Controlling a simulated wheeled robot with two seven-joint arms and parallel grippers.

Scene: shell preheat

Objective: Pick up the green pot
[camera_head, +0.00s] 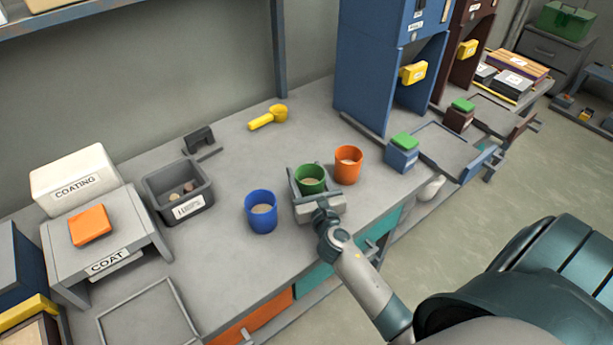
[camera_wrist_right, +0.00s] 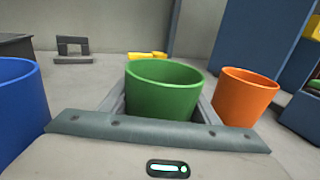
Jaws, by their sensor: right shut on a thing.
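The green pot (camera_head: 310,179) stands upright on the grey workbench between a blue pot (camera_head: 261,212) and an orange pot (camera_head: 348,165). My right gripper (camera_head: 308,185) has one finger on each side of the green pot and is shut on it. In the right wrist view the green pot (camera_wrist_right: 164,90) sits between the two grey fingers of the gripper (camera_wrist_right: 160,112), and its lower part is hidden by the gripper body. Whether the pot touches the bench or is slightly lifted cannot be told. My left gripper is not in view.
The blue pot (camera_wrist_right: 20,108) and orange pot (camera_wrist_right: 246,97) are close on either side. A yellow scoop (camera_head: 268,117) lies behind. A grey bin (camera_head: 178,191) and a COAT stand (camera_head: 108,238) are at left. Blue and brown cabinets (camera_head: 382,62) rise at back right.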

